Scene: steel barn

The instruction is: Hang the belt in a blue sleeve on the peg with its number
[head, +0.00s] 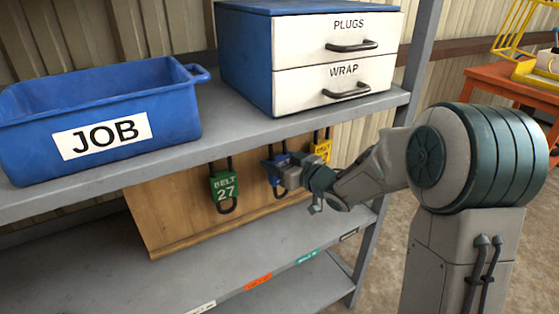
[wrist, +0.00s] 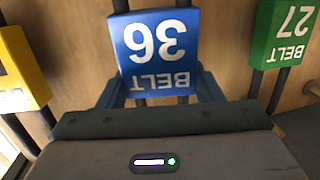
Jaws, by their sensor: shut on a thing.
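The belt in a blue sleeve (head: 283,158) is in front of the wooden board under the upper shelf. In the wrist view its blue sleeve (wrist: 157,50) reads BELT 36, upside down, between my fingers. My gripper (head: 275,172) is shut on this sleeve; it also shows in the wrist view (wrist: 160,95). A dark belt loop shows below it. A green-sleeved belt (head: 224,187), BELT 27, hangs to its left, and a yellow-sleeved belt (head: 321,149) to its right. The peg tops and any peg numbers are hidden, so I cannot tell whether the blue belt rests on a peg.
The upper shelf (head: 190,158) carries a blue JOB bin (head: 60,100) and a drawer unit (head: 300,60) marked PLUGS and WRAP. The wooden board (head: 170,215) stands beneath it. Coloured labels line the lower shelf's (head: 100,270) front edge. A shelf post stands at right.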

